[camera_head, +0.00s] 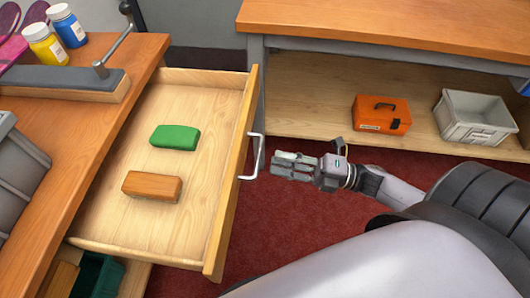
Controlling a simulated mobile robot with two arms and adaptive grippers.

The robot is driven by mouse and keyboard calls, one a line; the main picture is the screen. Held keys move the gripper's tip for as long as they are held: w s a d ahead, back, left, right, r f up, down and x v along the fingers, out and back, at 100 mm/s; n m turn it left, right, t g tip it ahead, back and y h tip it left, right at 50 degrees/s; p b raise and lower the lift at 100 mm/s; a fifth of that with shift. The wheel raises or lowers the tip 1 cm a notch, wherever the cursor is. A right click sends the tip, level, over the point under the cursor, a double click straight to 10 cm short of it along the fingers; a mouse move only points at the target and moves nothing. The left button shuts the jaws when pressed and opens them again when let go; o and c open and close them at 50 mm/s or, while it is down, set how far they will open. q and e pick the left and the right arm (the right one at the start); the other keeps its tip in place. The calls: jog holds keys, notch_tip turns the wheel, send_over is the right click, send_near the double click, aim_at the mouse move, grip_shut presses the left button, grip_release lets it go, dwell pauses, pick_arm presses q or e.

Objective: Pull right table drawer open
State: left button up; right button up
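The table drawer (215,205) stands well out from the wooden table (75,150) at the left, with its inside showing. A green block (175,137) and a brown-orange block (152,187) lie on its floor. Its pale bar handle (256,157) is on the front panel. My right gripper (281,164) is just right of the handle, pointing at it, with a small gap seeming to lie between them. Nothing shows in its fingers, but the angle hides whether they are spread. My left gripper is out of view.
A bench (400,25) stands behind, with an orange case (381,114) and a grey crate (474,117) on its lower shelf. Yellow (45,45) and blue (67,25) jars stand on the table. Red carpet (285,222) lies clear right of the drawer.

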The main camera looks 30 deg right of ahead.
jog(key=v, duration=0.6)
jog(key=shift+a, duration=0.1)
dwell(0.3)
